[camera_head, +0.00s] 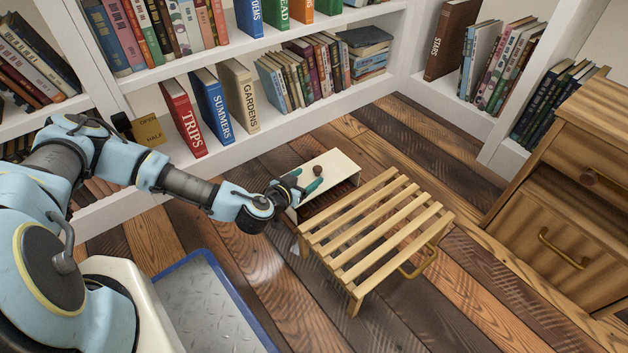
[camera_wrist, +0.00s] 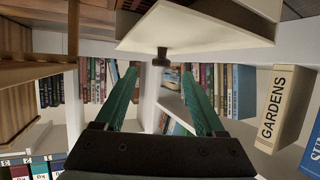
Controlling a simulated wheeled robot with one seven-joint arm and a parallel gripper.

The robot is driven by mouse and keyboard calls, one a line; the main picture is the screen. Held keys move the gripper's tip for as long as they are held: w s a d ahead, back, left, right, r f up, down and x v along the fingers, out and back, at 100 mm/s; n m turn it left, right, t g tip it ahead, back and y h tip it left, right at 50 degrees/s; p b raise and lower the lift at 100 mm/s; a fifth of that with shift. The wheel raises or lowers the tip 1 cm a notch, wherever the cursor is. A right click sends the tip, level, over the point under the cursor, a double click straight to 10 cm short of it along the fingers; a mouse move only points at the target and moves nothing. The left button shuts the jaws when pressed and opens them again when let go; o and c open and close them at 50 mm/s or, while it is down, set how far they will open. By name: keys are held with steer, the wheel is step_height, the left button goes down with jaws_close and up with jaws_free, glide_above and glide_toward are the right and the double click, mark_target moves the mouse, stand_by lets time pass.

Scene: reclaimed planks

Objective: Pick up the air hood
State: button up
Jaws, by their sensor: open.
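A small dark brown piece (camera_head: 318,170) stands on the white top of a low cabinet; it is the only thing there that could be the air hood, though it is too small to be sure. In the wrist view the dark piece (camera_wrist: 162,57) has a narrow stem and a wider end, and appears upside down. My gripper (camera_head: 309,179) is beside it, just above the cabinet top. In the wrist view my gripper (camera_wrist: 160,73) has its green fingers apart, with the piece between and slightly beyond the tips. Nothing is held.
The white cabinet (camera_head: 336,163) stands behind a slatted wooden bench (camera_head: 375,232). White bookshelves (camera_head: 300,123) with many books line the back. A wooden drawer unit (camera_head: 560,245) stands at right. A blue-edged metal plate (camera_head: 205,305) is at lower left. Open plank floor lies in front.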

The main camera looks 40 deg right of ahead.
mark_target(315, 173)
steer(key=d+f+b, duration=0.1)
steer(key=w+d+f+b, duration=0.1)
steer(key=d+b, duration=0.1)
steer(key=shift+w+d+f, duration=0.15)
steer(key=shift+f, duration=0.15)
steer(key=shift+w+d, duration=0.2)
steer(key=shift+d, duration=0.25)
jaws_close()
stand_by(0.9)
